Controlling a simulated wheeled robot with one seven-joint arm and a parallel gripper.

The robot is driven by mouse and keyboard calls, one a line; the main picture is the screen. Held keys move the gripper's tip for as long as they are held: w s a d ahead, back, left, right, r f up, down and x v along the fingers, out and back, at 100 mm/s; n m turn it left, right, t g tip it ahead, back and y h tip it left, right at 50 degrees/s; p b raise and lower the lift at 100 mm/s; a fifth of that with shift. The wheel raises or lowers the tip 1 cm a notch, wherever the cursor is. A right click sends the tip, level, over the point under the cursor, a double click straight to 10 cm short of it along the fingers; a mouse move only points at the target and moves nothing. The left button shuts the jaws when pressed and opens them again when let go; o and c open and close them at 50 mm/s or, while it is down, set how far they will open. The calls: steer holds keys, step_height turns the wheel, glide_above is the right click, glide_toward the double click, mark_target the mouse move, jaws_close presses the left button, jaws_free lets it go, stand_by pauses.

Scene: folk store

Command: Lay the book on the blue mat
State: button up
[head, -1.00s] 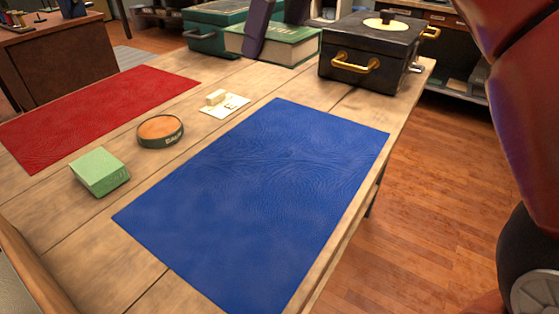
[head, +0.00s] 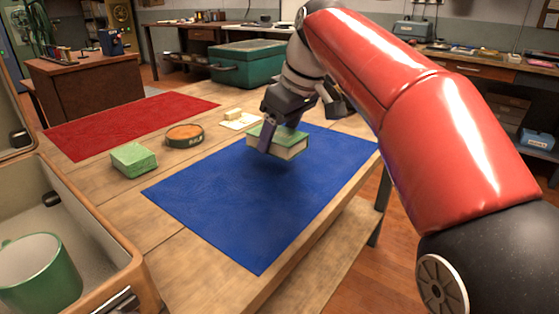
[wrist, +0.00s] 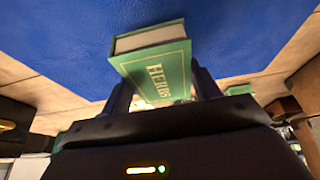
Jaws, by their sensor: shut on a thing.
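The green book (head: 279,142) with pale pages is in my gripper, over the far part of the blue mat (head: 225,205) in the head view. My gripper (head: 272,139) is shut on the book. In the wrist view the book (wrist: 155,65) shows the word HERBS on its cover, with the fingers of my gripper (wrist: 165,92) on either side. The blue mat (wrist: 60,50) fills much of the background there. The book looks held just above the mat; I cannot tell whether its underside touches it.
A red mat (head: 130,122), a green block (head: 134,160), a round tin (head: 184,136) and a card with a small pale block (head: 238,120) lie left of the blue mat. A green chest (head: 250,66) stands behind. An open case with a green mug (head: 40,272) is at the near left.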

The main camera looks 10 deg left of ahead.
step_height(320, 180, down, 4)
steer(key=b, duration=0.3)
steer(key=shift+f+b, duration=0.15)
steer(key=shift+b, duration=0.25)
steer(key=o, duration=1.1)
steer(key=shift+c, duration=0.2)
